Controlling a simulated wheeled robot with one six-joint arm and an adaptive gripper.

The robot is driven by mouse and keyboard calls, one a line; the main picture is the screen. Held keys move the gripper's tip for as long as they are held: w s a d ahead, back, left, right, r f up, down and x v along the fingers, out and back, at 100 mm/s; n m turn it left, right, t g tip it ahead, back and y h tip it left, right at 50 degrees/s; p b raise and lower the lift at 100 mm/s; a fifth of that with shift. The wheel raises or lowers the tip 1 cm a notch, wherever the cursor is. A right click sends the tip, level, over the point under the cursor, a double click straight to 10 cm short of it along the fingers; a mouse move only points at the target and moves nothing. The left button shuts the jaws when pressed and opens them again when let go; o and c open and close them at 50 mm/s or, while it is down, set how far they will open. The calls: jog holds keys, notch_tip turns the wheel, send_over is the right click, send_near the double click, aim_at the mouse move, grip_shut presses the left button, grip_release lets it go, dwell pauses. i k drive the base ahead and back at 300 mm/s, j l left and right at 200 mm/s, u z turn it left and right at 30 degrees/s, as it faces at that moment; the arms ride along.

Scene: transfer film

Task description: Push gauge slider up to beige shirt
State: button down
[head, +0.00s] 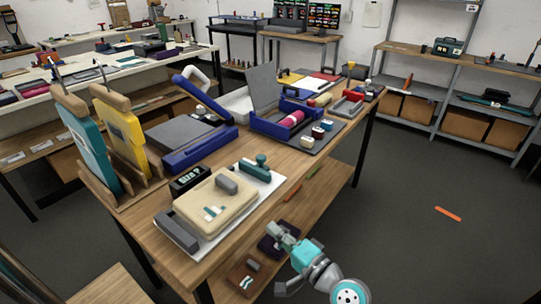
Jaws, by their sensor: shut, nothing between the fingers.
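The beige shirt (204,207) looks like a flat, folded beige block with a small white and teal print. It lies on a white board (228,238) on the wooden bench, with a grey rounded piece (226,184) on top. A dark grey bar (176,232) sits at the board's left front end, close beside the shirt; it may be the gauge slider, but I cannot be sure. A teal-handled piece (256,168) stands at the board's far right end. My gripper (273,230) is shut and empty, right of the bench's front edge, apart from shirt and bar.
A small black display (189,180) stands just behind the shirt. A blue-edged press (190,150) and a blue open case (285,120) stand farther back. Teal and yellow bags (120,130) stand at left. A lower shelf (322,190) holds small items. Open floor (430,255) lies right.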

aim_at(259, 171)
jog(key=i+l, duration=0.2)
jog(key=i, duration=0.25)
jog(key=i+l, duration=0.2)
jog(key=i, duration=0.3)
